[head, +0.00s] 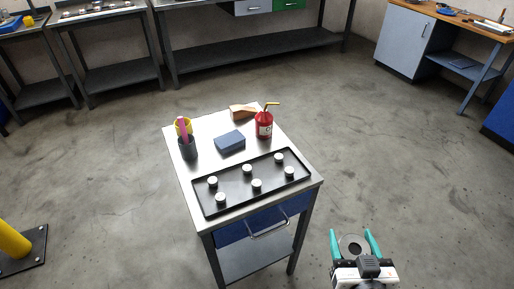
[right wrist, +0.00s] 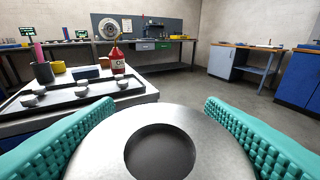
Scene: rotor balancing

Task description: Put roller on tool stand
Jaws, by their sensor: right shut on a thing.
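The roller is a thick metal cylinder with a dark round bore; in the right wrist view the roller (right wrist: 215,148) fills the bottom middle. My right gripper (head: 352,244) has teal fingers shut on it, one on each side. In the head view the held roller (head: 343,243) is to the right of and in front of the tool stand (head: 208,133), apart from it. The tool stand is a small steel table with a blue drawer and a lower shelf. My left gripper is in neither view.
On the stand, a black tray (head: 234,196) holds several white-topped pegs. Behind it are a dark cup (head: 188,150), a blue block (head: 230,141), a red can (head: 264,126) and a wooden block (head: 242,112). A yellow post (head: 12,240) stands at left. Floor right of the stand is clear.

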